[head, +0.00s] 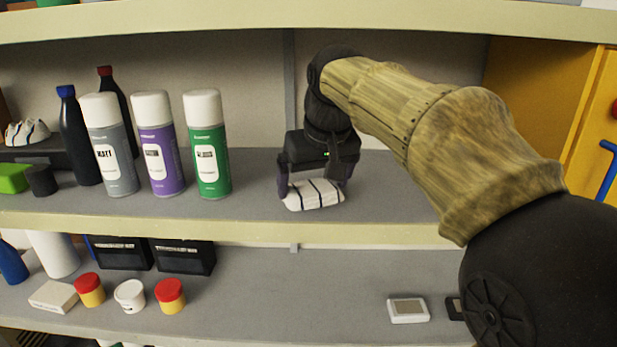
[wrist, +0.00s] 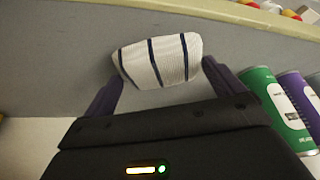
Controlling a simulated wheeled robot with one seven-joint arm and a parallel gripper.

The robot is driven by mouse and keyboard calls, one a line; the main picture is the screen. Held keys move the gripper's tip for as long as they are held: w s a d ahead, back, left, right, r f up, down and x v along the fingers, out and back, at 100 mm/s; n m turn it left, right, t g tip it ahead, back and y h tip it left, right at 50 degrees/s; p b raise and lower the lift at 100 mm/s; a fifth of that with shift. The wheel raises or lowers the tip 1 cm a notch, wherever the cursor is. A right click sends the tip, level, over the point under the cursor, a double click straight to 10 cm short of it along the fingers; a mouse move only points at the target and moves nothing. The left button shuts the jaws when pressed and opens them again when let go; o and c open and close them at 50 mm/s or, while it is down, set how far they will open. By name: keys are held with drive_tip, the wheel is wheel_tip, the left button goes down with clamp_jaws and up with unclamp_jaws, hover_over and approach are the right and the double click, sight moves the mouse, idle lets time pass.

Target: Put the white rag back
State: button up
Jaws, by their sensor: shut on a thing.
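The white rag (head: 315,195) is white with dark stripes and lies at the grey middle shelf (head: 250,200), right of the spray cans. My gripper (head: 312,188) points down over it with its fingers on either side, shut on the rag. The wrist view also shows the rag (wrist: 160,60) between the two dark fingers of my gripper (wrist: 163,80). I cannot tell whether the rag rests on the shelf or is just above it. Another white, dark-striped cloth (head: 27,132) sits at the far left on a dark stand.
Grey, purple and green spray cans (head: 207,155) stand left of my gripper, with dark bottles (head: 75,140) behind them. The shelf right of my gripper is clear up to the yellow cabinet (head: 590,130). The lower shelf (head: 300,290) holds jars and boxes.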

sight(308, 181)
drive_tip(key=w, duration=0.1)
drive_tip(key=w+p, duration=0.1)
drive_tip(key=w+a+f, duration=0.1)
drive_tip(key=shift+p, duration=0.35)
drive_tip(key=shift+s+f, duration=0.2)
drive_tip(key=o, duration=0.5)
drive_tip(key=shift+w, duration=0.1)
drive_tip(key=shift+s+r+b, duration=0.2)
drive_tip(key=shift+r+b, duration=0.25)
drive_tip(key=shift+b, duration=0.05)
drive_tip(key=s+d+b, duration=0.1)
drive_tip(key=s, duration=0.2)
drive_tip(key=s+d+b, duration=0.2)
drive_tip(key=s, duration=0.2)
drive_tip(key=s+d+b, duration=0.1)
drive_tip(key=s+b, duration=0.1)
drive_tip(key=s, duration=0.2)
drive_tip(key=shift+s+d+r, duration=0.1)
drive_tip(key=shift+s+d, duration=0.05)
drive_tip(key=shift+d, duration=0.05)
